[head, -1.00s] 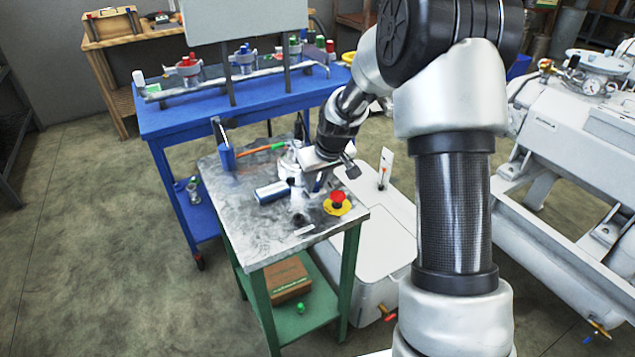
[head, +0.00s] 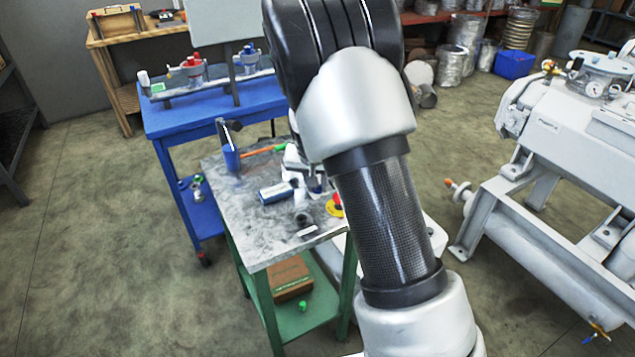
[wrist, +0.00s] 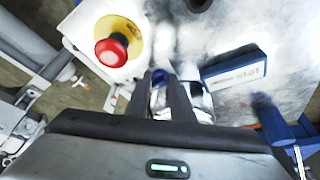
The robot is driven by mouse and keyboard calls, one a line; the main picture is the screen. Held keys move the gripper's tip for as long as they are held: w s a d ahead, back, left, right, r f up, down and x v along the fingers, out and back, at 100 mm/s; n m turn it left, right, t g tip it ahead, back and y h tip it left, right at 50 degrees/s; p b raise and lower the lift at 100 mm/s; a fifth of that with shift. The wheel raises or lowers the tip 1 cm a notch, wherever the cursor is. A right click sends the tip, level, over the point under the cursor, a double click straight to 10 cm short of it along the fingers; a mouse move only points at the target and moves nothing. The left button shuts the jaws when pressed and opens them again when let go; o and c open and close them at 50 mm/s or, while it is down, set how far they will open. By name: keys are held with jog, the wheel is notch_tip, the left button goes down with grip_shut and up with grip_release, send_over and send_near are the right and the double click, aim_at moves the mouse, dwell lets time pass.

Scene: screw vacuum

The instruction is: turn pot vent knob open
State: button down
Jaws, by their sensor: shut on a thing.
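The pot (wrist: 197,97) stands on the grey tabletop (wrist: 210,28), a pale metallic body partly covered by my fingers in the wrist view. My gripper (wrist: 163,78) reaches over it, its two dark fingers a small gap apart and closed on the pot vent knob. The knob is mostly hidden between the fingers, so its angle cannot be read. In the head view my arm covers most of the pot and the fingertips.
A red emergency button on a yellow base (wrist: 112,50) is close to the gripper. A blue-and-white box (head: 276,192) lies on the table, with a blue holder (head: 230,158) at its back left. A blue bench (head: 220,118) stands behind; large white machinery (head: 570,140) is right.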

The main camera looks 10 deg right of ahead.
dwell(0.4)
jog(key=c, duration=1.5)
grip_release()
jog(key=shift+c, duration=0.2)
